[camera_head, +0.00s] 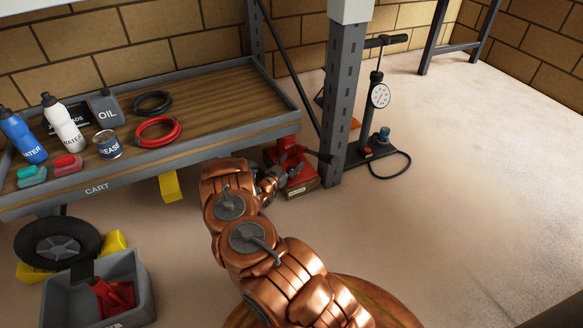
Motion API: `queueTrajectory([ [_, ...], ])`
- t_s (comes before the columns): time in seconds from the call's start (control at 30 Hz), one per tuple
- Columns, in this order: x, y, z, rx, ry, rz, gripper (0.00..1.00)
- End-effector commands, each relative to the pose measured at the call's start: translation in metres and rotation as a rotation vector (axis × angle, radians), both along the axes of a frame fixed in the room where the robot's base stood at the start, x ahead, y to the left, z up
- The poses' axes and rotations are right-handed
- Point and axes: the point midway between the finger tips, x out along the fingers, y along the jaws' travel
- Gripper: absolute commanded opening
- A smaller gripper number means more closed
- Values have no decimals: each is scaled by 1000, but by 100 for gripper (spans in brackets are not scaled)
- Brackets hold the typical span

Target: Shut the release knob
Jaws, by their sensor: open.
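A red jack-like device (289,152) stands on the floor below the cart's right end, beside the grey post. Its red base (303,184) shows to the right of my gripper. My gripper (279,178) is at the device's near left side, low down, with its fingers open. It is small and partly covered by my copper arm. I cannot make out a release knob on the device; it may be hidden by my gripper. I cannot tell whether my fingers touch anything.
A cart (200,142) carries bottles, a can and coiled cables. The grey post (345,100) rises close to the right of my gripper. A floor pump (374,110) with gauge and hose stands beyond it. A grey bin (134,285) stands front left. The floor at right is clear.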

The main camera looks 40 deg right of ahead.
Motion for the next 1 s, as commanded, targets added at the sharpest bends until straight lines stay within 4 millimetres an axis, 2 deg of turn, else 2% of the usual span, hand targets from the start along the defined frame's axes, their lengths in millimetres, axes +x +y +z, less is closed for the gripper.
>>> queueTrajectory([
  [0.5,1,0,48,4,-1,0,73],
  [0.73,1,0,60,1,-1,1,73],
  [1.0,1,0,61,1,-1,1,73],
])
